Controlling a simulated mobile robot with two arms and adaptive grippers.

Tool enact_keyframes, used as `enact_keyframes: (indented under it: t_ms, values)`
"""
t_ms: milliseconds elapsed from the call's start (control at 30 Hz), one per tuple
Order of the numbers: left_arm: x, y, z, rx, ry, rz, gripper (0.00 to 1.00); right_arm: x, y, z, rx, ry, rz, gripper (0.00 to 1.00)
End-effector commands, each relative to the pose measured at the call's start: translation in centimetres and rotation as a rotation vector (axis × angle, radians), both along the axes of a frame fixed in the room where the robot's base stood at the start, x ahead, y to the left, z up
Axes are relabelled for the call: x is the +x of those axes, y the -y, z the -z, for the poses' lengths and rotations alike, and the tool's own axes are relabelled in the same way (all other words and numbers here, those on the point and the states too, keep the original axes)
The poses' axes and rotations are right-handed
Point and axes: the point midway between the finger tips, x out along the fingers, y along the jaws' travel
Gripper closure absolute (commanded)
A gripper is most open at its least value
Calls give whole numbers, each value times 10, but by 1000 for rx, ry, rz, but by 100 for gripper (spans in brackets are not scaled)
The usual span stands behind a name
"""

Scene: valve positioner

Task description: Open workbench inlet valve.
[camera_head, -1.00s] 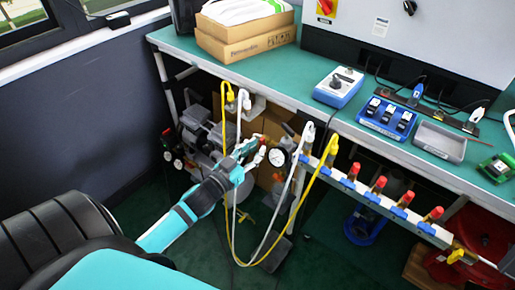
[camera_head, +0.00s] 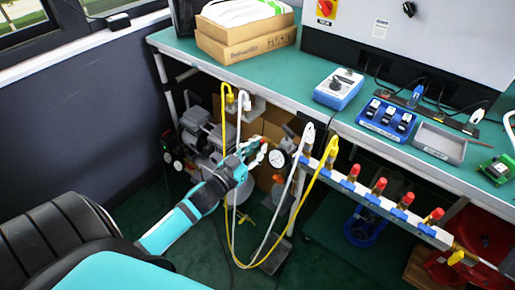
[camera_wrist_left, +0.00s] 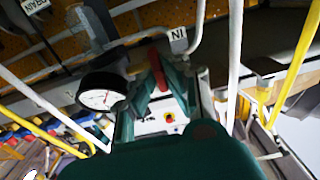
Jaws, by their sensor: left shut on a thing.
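The inlet valve has a red handle (camera_wrist_left: 155,58), seen in the left wrist view near a white label reading "IN" (camera_wrist_left: 178,34). My left gripper (camera_wrist_left: 160,75) has its fingers around this handle and is shut on it. In the head view my left gripper (camera_head: 258,156) reaches under the bench edge, just left of a round pressure gauge (camera_head: 277,158). The gauge also shows close beside the fingers in the left wrist view (camera_wrist_left: 103,92). The valve body is mostly hidden by the fingers. My right gripper is not in view.
Yellow hoses (camera_head: 226,190) and white hoses (camera_head: 286,205) hang close around the left gripper. A manifold rail (camera_head: 385,205) with several red-topped valves runs along the bench front to the right. A compressor (camera_head: 196,135) stands behind the arm under the green bench (camera_head: 290,85).

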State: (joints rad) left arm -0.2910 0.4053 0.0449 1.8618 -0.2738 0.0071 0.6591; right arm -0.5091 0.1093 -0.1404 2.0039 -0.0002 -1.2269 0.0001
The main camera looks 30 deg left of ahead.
Motion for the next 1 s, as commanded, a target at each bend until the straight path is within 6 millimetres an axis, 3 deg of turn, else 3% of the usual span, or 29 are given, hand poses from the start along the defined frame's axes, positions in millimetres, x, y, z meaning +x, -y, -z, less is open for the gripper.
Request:
enact_keyframes:
  t_ms: [267,600,1000]
  values:
    - [0,1,-2,122,10,0,100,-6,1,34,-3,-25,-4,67]
    - [0,2,-2,424,33,-1,100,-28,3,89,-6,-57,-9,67]
    - [0,4,0,803,64,1,100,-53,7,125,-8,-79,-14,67]
